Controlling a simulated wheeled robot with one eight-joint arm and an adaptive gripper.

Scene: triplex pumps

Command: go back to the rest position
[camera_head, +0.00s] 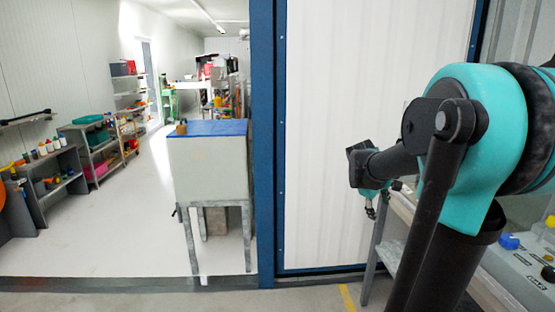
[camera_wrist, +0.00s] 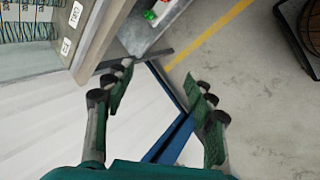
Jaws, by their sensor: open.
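My gripper (camera_wrist: 158,100) is open and empty in the wrist view, its two dark-padded fingers spread apart over the floor and a white panel. In the head view my gripper (camera_head: 371,203) is small, hanging below the dark wrist, with the teal and black arm folded at the right side. It is in front of the white wall panel, and I see nothing between its fingers.
A blue-topped cabinet (camera_head: 207,160) on metal legs stands left of the blue door post (camera_head: 264,150). Shelves (camera_head: 52,182) line the left wall. A control box (camera_head: 525,270) is at the lower right. The white floor (camera_head: 110,240) beyond is clear.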

